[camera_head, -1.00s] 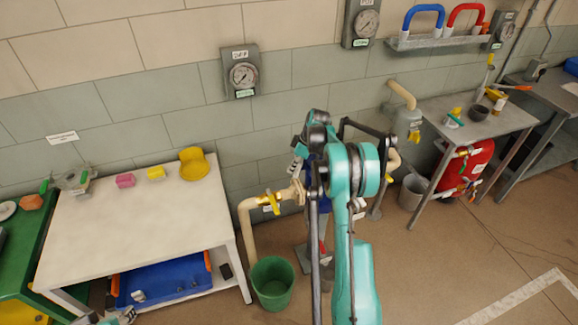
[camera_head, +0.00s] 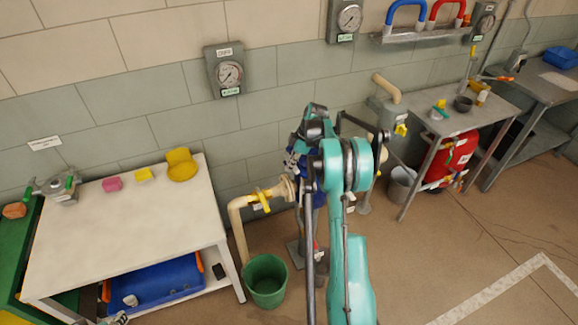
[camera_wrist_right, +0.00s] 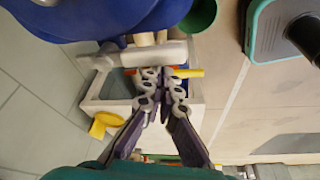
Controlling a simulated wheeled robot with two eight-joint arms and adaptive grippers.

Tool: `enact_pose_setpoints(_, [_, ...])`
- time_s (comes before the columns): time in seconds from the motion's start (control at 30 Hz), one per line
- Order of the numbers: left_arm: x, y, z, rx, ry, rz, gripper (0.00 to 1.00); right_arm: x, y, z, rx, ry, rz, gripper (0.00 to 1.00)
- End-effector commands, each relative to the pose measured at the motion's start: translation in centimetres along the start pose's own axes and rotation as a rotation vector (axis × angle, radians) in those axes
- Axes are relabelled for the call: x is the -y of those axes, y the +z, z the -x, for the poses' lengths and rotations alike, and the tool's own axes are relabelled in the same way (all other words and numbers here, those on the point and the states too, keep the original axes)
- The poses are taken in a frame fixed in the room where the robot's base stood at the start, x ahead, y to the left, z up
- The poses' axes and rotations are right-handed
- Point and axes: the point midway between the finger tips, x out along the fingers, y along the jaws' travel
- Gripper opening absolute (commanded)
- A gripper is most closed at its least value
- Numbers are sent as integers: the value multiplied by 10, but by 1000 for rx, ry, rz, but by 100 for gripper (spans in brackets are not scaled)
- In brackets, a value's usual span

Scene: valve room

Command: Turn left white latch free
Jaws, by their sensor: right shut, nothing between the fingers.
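My right arm rises through the middle of the head view. Its gripper (camera_head: 294,165) is partly hidden behind the arm, close to the cream pipe end. In the right wrist view the gripper (camera_wrist_right: 163,76) is shut and empty, its fingertips close to a pale cross-shaped fitting (camera_wrist_right: 150,53); I cannot tell whether they touch. A yellow handle (camera_wrist_right: 187,72) shows just right of the fingertips. In the head view a yellow valve handle (camera_head: 263,201) sits on the cream pipe (camera_head: 238,222). I cannot clearly make out a white latch. A small grey part, perhaps my left gripper (camera_head: 120,318), shows at the bottom edge.
A white table (camera_head: 125,225) stands at left, with pink and yellow blocks and a blue tray (camera_head: 155,285) below. A green bucket (camera_head: 266,282) stands under the pipe. A metal table (camera_head: 455,122) and a red tank (camera_head: 455,160) are at right. The floor at lower right is clear.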

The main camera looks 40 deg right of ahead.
Motion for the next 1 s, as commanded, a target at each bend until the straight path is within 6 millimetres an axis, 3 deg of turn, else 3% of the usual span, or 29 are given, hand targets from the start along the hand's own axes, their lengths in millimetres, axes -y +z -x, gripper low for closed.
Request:
enact_pose_setpoints(0.53, [0,0,0,0,0,0,40,0,5,1,9,3,-8,0])
enact_pose_setpoints(0.67, [0,1,-2,0,0,0,40,2,-10,-4,8,2,-4,0])
enact_pose_setpoints(0.8, [0,3,-4,0,0,0,40,9,-43,-16,6,0,0,0])
enact_pose_setpoints(0.83, [0,2,-3,0,0,0,40,10,-48,-14,5,1,-2,0])
enact_pose_setpoints(1.0, [0,-7,10,0,0,0,40,4,-46,34,4,2,-5,0])
